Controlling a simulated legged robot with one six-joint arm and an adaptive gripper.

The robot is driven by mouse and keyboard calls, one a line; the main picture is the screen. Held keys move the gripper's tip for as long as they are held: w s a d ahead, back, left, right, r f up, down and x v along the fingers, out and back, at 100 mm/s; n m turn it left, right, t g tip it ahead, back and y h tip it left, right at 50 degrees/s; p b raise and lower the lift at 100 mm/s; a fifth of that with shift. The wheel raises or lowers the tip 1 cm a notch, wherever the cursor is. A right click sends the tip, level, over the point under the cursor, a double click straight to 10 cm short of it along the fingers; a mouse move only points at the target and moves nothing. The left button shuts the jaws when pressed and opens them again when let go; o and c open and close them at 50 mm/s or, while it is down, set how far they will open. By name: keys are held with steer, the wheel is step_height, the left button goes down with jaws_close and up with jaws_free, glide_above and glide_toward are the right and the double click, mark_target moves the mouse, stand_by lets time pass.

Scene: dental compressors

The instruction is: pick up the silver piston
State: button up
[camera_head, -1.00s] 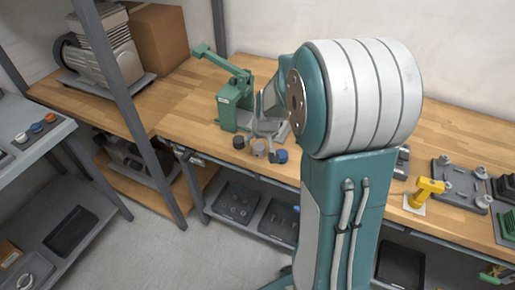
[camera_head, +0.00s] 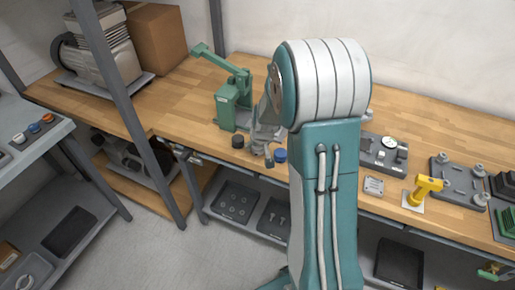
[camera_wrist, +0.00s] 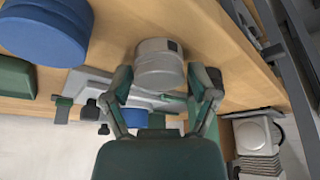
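The silver piston (camera_wrist: 158,62) stands on the wooden bench top in the wrist view, a short grey cylinder with a dark patch near its top right. My gripper (camera_wrist: 162,80) is open, with one finger on each side of the piston and a small gap showing at each side. In the head view my gripper (camera_head: 263,147) is low over the bench between a black piston (camera_head: 237,141) and a blue piston (camera_head: 280,156). The silver piston is mostly hidden there by my gripper.
The blue piston (camera_wrist: 45,30) is large at upper left in the wrist view. A green lever press (camera_head: 232,100) stands just behind the pistons. A gauge block (camera_head: 385,152) and a yellow tool (camera_head: 424,190) are to the right. The bench behind my arm is clear.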

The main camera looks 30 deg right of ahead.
steer(key=c, duration=0.5)
steer(key=shift+o, duration=0.2)
steer(key=shift+r, duration=0.1)
